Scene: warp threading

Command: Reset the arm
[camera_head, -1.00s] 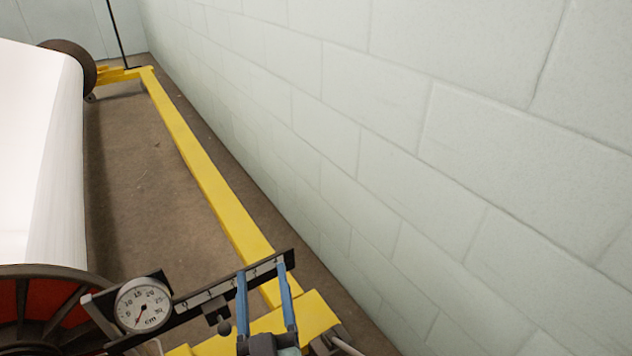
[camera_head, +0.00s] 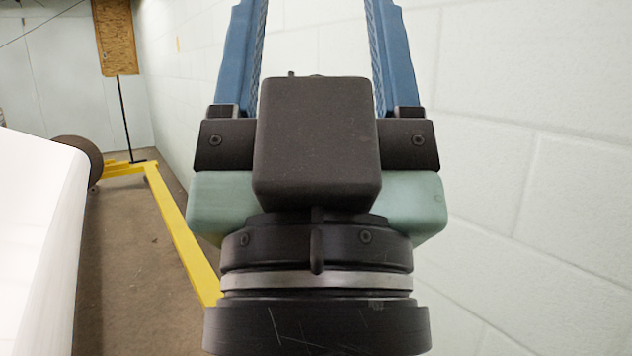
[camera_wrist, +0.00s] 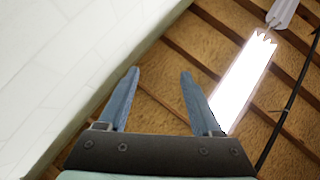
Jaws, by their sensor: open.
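My gripper (camera_head: 316,20) fills the middle of the head view, raised close to the camera and pointing up. Its two blue fingers stand wide apart with nothing between them; their tips are cut off by the top of the picture. In the wrist view my gripper (camera_wrist: 160,75) shows both fingertips, open and empty, against the wooden ceiling.
A large white roll (camera_head: 35,230) with a dark end disc (camera_head: 82,155) lies at the left. A yellow floor frame (camera_head: 180,230) runs beside it. A pale block wall (camera_head: 530,150) stands close on the right. A bright ceiling light (camera_wrist: 243,85) shows in the wrist view.

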